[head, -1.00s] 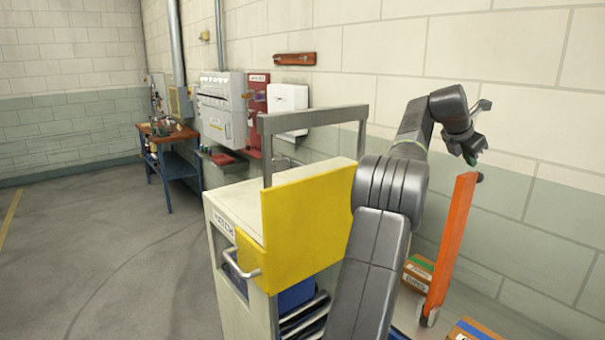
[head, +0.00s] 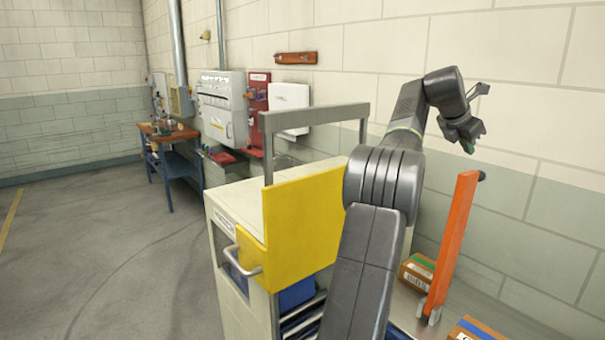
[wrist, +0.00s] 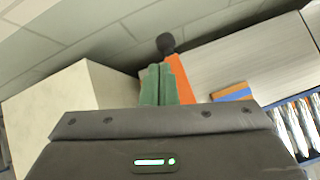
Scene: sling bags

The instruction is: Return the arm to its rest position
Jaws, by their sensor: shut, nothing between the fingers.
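My arm rises in front of the cabinet in the head view and bends over to the right. My gripper (head: 468,146) hangs at its end, pointing down, a little above and beside the top of the orange post. In the wrist view my gripper's green fingers (wrist: 159,84) are together with nothing between them. The orange post (head: 452,240) with a dark knob on top stands just behind the fingers in that view; I cannot tell the exact gap. No bag shows in my gripper.
A pale cabinet (head: 238,264) with a yellow panel (head: 305,225) and grey frame stands left of my arm. Cardboard boxes (head: 418,270) sit low at the right, by the block wall. A blue workbench (head: 180,178) is far left. The floor at left is clear.

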